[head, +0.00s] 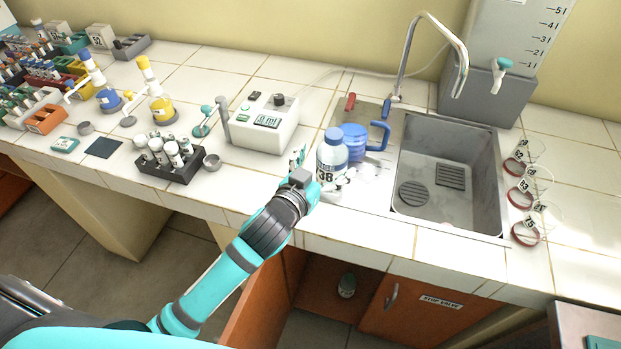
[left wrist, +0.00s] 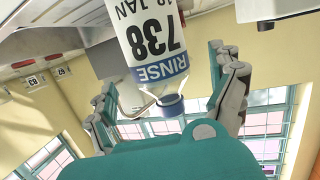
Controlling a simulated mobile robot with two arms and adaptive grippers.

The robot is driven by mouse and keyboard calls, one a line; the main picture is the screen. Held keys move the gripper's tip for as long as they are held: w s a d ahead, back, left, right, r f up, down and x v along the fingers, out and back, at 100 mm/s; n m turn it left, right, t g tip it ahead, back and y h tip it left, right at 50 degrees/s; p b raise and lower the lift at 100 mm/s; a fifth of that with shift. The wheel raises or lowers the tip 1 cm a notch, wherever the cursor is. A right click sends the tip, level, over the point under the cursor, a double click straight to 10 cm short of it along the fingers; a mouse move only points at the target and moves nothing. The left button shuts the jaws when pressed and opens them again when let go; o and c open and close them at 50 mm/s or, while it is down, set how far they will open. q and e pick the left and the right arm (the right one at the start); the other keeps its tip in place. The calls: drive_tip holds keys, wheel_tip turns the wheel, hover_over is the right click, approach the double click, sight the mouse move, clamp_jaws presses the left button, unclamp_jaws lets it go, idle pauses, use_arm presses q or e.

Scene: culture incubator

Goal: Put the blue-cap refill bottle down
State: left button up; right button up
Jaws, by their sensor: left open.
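The blue-cap refill bottle (head: 332,157) is white with a label and stands upright at the left side of the sink; its base is partly hidden by my gripper. In the left wrist view the bottle (left wrist: 150,42) shows its label, with "738" and "RINSE" on a blue band. My left gripper (head: 320,172) is at the bottle's near side, low on it. In the left wrist view its fingers (left wrist: 168,95) are spread, one on each side of the bottle, with gaps showing. My right gripper is not in view.
A blue jug (head: 354,142) stands close behind the bottle on the right. The sink (head: 448,180) with its tap (head: 408,60) is further right. A white meter box (head: 264,125) stands to the left. A dark vial rack (head: 170,170) is further left. The counter's front edge is near.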

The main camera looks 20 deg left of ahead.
use_arm(q)
drive_tip(key=v, duration=0.8)
drive_tip(key=shift+b, duration=0.35)
